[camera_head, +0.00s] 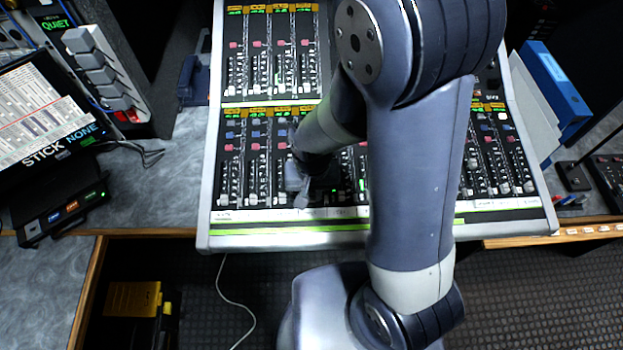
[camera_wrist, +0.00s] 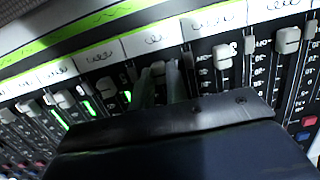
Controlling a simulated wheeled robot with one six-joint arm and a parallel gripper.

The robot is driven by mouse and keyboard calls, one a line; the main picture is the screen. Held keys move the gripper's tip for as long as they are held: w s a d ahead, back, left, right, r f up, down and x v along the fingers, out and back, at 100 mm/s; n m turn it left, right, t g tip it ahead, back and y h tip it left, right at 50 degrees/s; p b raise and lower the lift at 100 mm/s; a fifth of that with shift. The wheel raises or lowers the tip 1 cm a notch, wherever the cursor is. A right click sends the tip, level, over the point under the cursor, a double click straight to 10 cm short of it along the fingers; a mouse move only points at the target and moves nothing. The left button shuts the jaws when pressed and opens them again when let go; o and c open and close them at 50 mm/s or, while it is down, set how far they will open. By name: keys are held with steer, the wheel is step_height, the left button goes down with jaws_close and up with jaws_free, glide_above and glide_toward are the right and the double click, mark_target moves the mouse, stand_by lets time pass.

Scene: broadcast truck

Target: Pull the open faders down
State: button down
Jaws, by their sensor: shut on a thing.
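The mixing console (camera_head: 330,226) fills the middle of the head view, with banks of faders above a pale label strip. My gripper (camera_head: 304,196) is low over the lower bank, near its front edge. In the wrist view my gripper (camera_wrist: 160,84) is shut on a fader cap (camera_wrist: 157,68), which sits close to the label strip (camera_wrist: 152,41). Neighbouring caps, such as one fader cap to the right (camera_wrist: 222,56) and one to the left (camera_wrist: 105,87), are also near the strip. My arm hides the middle of the console in the head view.
A grey switch panel (camera_head: 99,70) and a black box with lit buttons (camera_head: 66,208) stand at the left. Blue binders (camera_head: 556,92) stand at the right. A thin white cable (camera_head: 237,308) hangs in front of the console.

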steer(key=shift+s, duration=0.2)
steer(key=c, duration=1.4)
jaws_free()
